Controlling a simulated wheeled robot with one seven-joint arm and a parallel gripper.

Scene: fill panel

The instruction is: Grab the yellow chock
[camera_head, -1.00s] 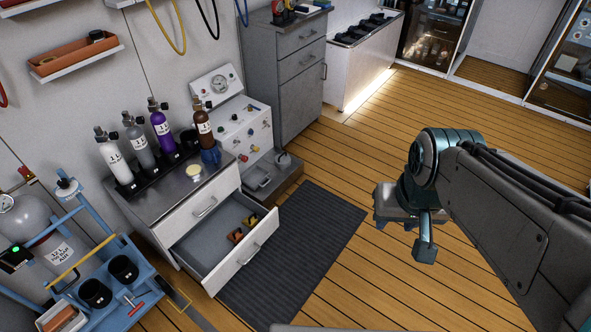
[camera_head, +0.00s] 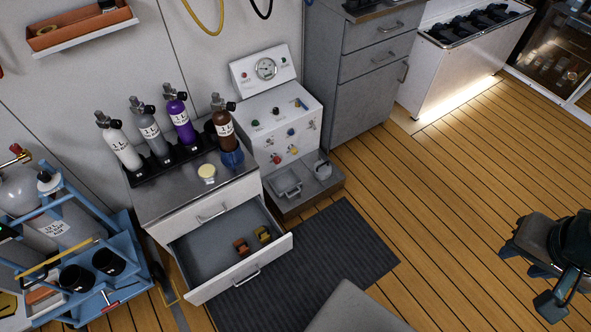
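A small yellow chock (camera_head: 263,234) lies in the open lower drawer (camera_head: 205,252) of the grey cabinet, toward the right end. An orange-brown chock (camera_head: 241,246) lies just left of it, with a small gap between them. My gripper (camera_head: 540,278) is at the right edge of the picture, over the wooden floor and well apart from the drawer. Its fingers are dark and partly hidden, so I cannot tell whether it is open or shut. Nothing is visibly held in it.
Several small cylinders stand in a black rack (camera_head: 180,160) on the cabinet top, near a pale yellow round thing (camera_head: 207,172). A blue cart (camera_head: 125,265) stands left. A white gauge panel (camera_head: 285,125) stands behind right.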

